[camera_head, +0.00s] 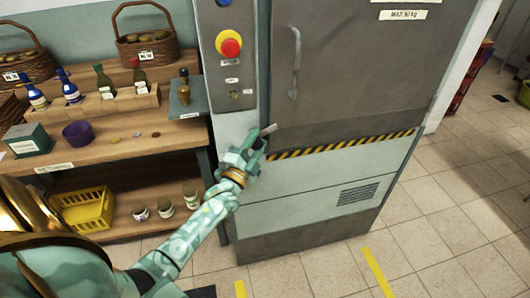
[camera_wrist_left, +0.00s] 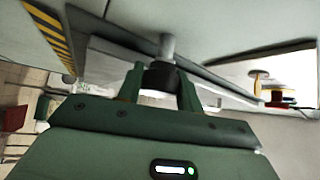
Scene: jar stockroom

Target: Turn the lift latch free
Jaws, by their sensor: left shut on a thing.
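The lift (camera_head: 350,80) is a tall cabinet with a grey door and a vertical door handle (camera_head: 296,62). The lift latch (camera_head: 269,129) shows as a small grey piece at the door's lower left, beside the striped strip. My left gripper (camera_head: 256,143) is at the latch. In the left wrist view, my left gripper (camera_wrist_left: 160,88) is shut on the latch's dark knob (camera_wrist_left: 159,76), with one green finger on each side. A grey round pin rises behind the knob. The fingers hide part of the latch in the head view. My right gripper is not in view.
A control panel with a red button (camera_head: 230,46) on yellow is above the latch. A wooden shelf (camera_head: 110,142) with bottles, baskets and jars stands at the left. A yellow crate (camera_head: 86,210) is on its lower board. The tiled floor at the right is open.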

